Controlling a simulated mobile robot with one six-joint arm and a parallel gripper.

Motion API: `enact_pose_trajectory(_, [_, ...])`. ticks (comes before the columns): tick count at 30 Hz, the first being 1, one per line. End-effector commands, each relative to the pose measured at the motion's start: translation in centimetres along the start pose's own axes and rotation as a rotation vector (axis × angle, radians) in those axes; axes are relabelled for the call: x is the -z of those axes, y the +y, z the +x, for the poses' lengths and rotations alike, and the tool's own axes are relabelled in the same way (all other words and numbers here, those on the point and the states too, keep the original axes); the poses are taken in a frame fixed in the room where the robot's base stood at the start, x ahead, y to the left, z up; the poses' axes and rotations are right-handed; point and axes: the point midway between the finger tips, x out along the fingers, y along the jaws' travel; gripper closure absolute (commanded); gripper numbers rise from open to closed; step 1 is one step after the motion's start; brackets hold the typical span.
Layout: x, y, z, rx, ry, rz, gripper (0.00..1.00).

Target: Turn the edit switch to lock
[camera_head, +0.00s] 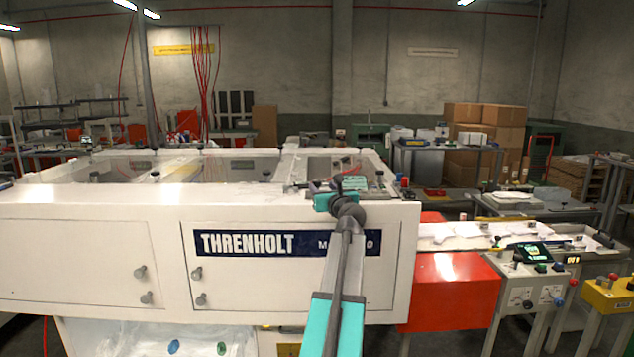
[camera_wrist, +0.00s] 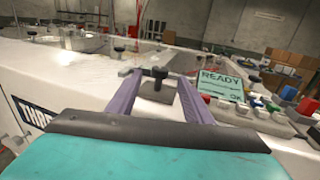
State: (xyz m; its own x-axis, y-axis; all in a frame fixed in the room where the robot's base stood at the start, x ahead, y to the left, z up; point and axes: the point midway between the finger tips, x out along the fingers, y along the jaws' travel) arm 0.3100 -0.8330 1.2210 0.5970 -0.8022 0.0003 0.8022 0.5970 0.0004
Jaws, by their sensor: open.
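My gripper (camera_head: 330,187) is at the top front edge of the white THRENHOLT machine (camera_head: 95,215). In the wrist view its two purple fingers (camera_wrist: 160,82) are open, pointing away over the machine's top. A black knob (camera_wrist: 159,72) on a dark block shows between the fingertips, with gaps on both sides. No label is readable on it, so I cannot tell whether it is the edit switch or which position it is in. In the head view the gripper and arm largely cover this spot.
A screen (camera_wrist: 220,85) reading READY and OK stands right of the fingers. Several coloured buttons and a blue-topped post (camera_wrist: 288,92) are further right. An orange-red cover (camera_head: 450,292) and a control box (camera_head: 528,285) stand to the machine's right.

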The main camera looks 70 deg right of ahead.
Motion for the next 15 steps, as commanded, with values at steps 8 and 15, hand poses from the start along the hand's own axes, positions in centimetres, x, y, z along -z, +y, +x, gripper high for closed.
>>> enact_pose_trajectory(8, [0.0, 0.0, 3.0, -0.001, 0.001, 0.000, 0.54])
enact_pose_trajectory(15, [-0.1, -0.1, 5.2, 0.000, 0.000, 0.000, 0.54])
